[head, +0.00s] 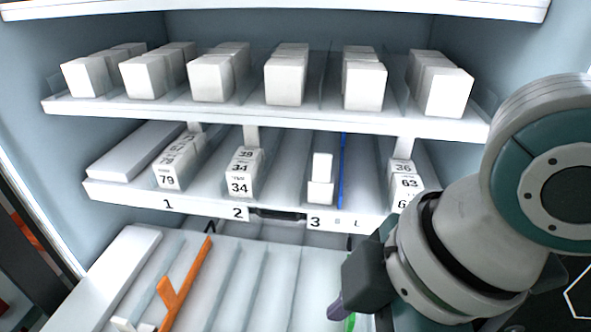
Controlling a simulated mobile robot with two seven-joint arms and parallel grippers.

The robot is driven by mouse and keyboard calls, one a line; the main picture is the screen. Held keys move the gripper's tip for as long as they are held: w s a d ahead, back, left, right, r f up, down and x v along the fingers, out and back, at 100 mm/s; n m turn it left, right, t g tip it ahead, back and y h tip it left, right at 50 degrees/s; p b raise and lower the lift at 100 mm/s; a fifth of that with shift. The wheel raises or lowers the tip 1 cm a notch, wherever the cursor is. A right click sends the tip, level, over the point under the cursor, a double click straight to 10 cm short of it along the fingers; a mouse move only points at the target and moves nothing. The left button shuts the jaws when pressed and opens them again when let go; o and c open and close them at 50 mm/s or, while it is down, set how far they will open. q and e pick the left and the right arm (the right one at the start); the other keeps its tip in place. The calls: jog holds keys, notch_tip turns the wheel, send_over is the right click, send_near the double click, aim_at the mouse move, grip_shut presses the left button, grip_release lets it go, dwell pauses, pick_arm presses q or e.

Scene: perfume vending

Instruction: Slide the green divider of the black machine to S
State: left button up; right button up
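A small strip of green (350,322), which looks like part of the green divider, shows at the bottom edge of the head view on the lowest shelf. The rest of it is hidden by my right gripper or cut off by the frame. My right gripper (338,308) is low at the lower right, with a dark body and a purplish finger just beside the green strip. I cannot tell whether it touches the strip or whether its fingers are open. My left gripper is not in view. No S mark can be read clearly.
The machine's pale interior has a middle shelf (268,206) marked 1, 2, 3 and L, with numbered boxes and a blue divider (342,172). An upper shelf (230,116) holds rows of white boxes. An orange divider (190,275) stands on the lowest shelf (268,290), left of my gripper.

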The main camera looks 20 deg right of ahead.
jog(key=w+f+n+g+b, duration=0.1)
jog(key=w+f+n+b, duration=0.15)
jog(key=f+b, duration=0.2)
jog(key=w+f+n+b, duration=0.1)
jog(key=f+n+b, duration=0.25)
jog(key=f, duration=0.25)
jog(key=n+g+h+b, duration=0.25)
jog(key=n+b, duration=0.75)
jog(key=b, duration=1.1)
send_over(349, 329)
jog(key=w, duration=0.1)
jog(key=shift+t, duration=0.35)
jog(key=f, duration=1)
jog(key=shift+d, duration=0.25)
jog(key=shift+w+d+n, duration=0.15)
jog(key=shift+d+n, duration=0.25)
notch_tip(349, 329, down, 9)
jog(key=shift+f+b, duration=0.15)
jog(key=shift+b, duration=0.3)
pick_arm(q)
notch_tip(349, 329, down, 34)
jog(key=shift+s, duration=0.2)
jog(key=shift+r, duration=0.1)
pick_arm(e)
grip_shut()
